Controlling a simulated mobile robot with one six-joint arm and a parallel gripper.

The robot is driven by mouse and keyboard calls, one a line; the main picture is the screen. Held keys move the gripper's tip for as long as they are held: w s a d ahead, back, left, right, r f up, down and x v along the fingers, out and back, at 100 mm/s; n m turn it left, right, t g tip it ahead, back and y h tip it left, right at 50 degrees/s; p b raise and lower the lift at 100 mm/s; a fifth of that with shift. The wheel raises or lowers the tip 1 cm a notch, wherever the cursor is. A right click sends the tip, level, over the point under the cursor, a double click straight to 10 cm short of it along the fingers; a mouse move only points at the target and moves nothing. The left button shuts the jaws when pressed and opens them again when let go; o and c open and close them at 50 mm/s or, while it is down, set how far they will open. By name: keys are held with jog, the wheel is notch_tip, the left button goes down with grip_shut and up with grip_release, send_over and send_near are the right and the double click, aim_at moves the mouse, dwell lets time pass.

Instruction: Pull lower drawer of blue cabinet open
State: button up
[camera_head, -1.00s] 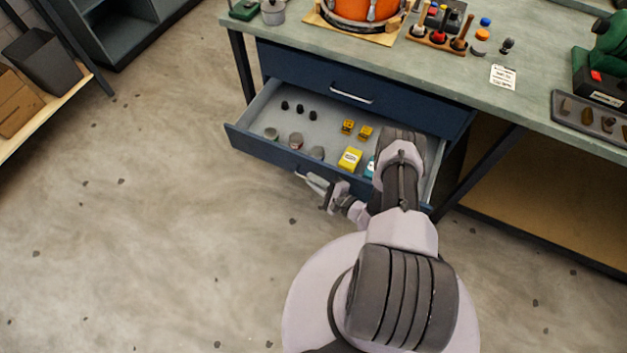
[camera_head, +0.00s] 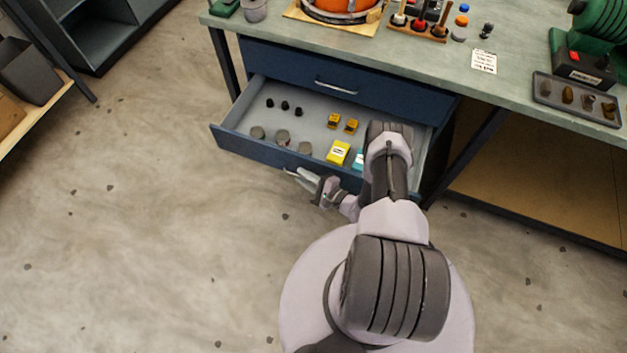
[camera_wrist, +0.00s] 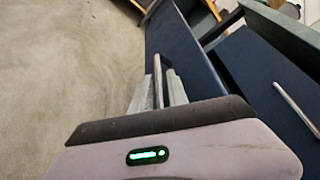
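The blue cabinet (camera_head: 400,95) sits under the bench. Its lower drawer (camera_head: 240,143) is pulled well out, with its inside in view; the upper drawer (camera_head: 290,62) is closed. My gripper (camera_head: 300,176) is at the front of the lower drawer, low and outside it. In the wrist view, the fingers of my gripper (camera_wrist: 161,92) lie on both sides of the lower drawer's grey bar handle (camera_wrist: 158,75) and look shut on it.
The drawer holds black knobs (camera_head: 284,106), grey round pieces (camera_head: 282,137), yellow boxes (camera_head: 338,152) and a blue box (camera_head: 358,161). A bench leg (camera_head: 470,150) stands to the right. Bare floor (camera_head: 130,230) lies left and in front.

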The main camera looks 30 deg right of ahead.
jog(key=p+v, duration=0.4)
jog(key=v, duration=1.3)
jog(key=shift+p, duration=0.3)
jog(key=shift+a, duration=0.1)
jog(key=w+d+r+n+g+y, duration=0.1)
jog(key=w+r+n+g+y, duration=0.25)
jog(key=r, duration=0.55)
jog(key=w+d+r+n+g+y, duration=0.1)
jog(key=w+r+n+g+y, duration=0.2)
jog(key=r, duration=0.7)
jog(key=w+a+r+n+g+h, duration=0.1)
jog(key=w+a+r+n+g, duration=0.15)
jog(key=r, duration=0.45)
jog(key=w+a+r+n+g+h, duration=0.1)
jog(key=a+r+n+g, duration=0.1)
jog(key=a+r, duration=0.35)
jog(key=s+a+r+n+g+h, duration=0.1)
jog(key=s+a+r+n+h, duration=0.15)
jog(key=a+r, duration=0.4)
jog(key=s+a+r+n+g+h, duration=0.1)
jog(key=s+a+r+h, duration=0.2)
jog(key=r, duration=0.7)
jog(key=s+a+r+n+t+h, duration=0.1)
jog(key=s+a+r+t+h, duration=0.1)
jog(key=s+a+r+t, duration=0.2)
jog(key=s+r, duration=0.3)
jog(key=s, duration=0.2)
jog(key=shift+s+a+n, duration=0.15)
jog(key=shift+a+n, duration=0.05)
jog(key=shift+n, duration=0.15)
